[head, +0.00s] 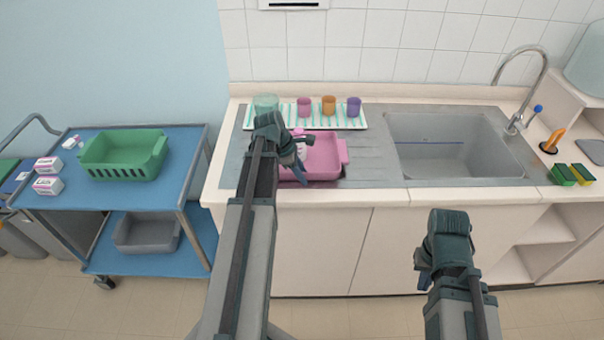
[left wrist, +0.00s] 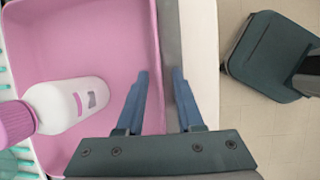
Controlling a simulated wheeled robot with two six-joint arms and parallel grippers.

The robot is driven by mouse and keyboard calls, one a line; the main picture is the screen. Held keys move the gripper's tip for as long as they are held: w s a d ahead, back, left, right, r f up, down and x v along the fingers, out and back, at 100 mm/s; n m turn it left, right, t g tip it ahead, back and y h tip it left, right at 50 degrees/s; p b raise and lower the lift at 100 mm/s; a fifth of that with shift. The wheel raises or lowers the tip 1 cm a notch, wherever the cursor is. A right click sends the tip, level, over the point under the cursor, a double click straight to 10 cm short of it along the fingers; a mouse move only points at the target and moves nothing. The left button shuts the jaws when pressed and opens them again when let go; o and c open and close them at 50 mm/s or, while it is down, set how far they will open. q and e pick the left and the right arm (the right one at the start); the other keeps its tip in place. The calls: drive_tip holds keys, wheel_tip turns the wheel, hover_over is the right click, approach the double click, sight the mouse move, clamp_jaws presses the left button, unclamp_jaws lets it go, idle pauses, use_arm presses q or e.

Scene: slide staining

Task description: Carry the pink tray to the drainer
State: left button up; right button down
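The pink tray (head: 327,158) sits on the grey steel surface (head: 375,172) left of the sink, near the counter's front edge. A white bottle with a pink cap (left wrist: 65,105) lies in the tray (left wrist: 95,40). My left gripper (head: 293,168) is at the tray's near left part and hides some of it. In the left wrist view, the left gripper (left wrist: 160,85) has its fingers apart, one over the tray's inside and one past its rim, with a gap on both sides of the wall. My right gripper (head: 425,272) is in front of the counter, away from the tray; its fingers are unclear.
A striped mat (head: 288,121) with several coloured cups stands behind the tray. A blue cart (head: 190,150) on the left holds a green slotted basket (head: 122,158) and small boxes. Sponges (head: 563,175) lie at the far right.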

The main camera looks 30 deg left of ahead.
use_arm(q)
drive_tip(key=shift+p+v, duration=0.8)
drive_tip(key=p+v, duration=0.9)
drive_tip(key=v, duration=0.1)
drive_tip(key=shift+r+p, duration=0.35)
drive_tip(key=shift+p, duration=0.05)
drive_tip(key=s+d+m+g+y, duration=0.1)
drive_tip(key=s+d+m, duration=0.3)
drive_tip(key=d+m, duration=0.5)
drive_tip(key=s+d+f+m+g+y, duration=0.1)
drive_tip(key=s+d+m+y, duration=0.1)
drive_tip(key=d+m, duration=0.7)
drive_tip(key=s+d+m+g+y, duration=0.1)
drive_tip(key=s+d+m, duration=0.4)
drive_tip(key=d+m, duration=0.4)
drive_tip(key=d, duration=0.7)
drive_tip(key=shift+s+d+f+m+y, duration=0.3)
drive_tip(key=shift+s+f+m, duration=0.05)
drive_tip(key=shift+m, duration=0.05)
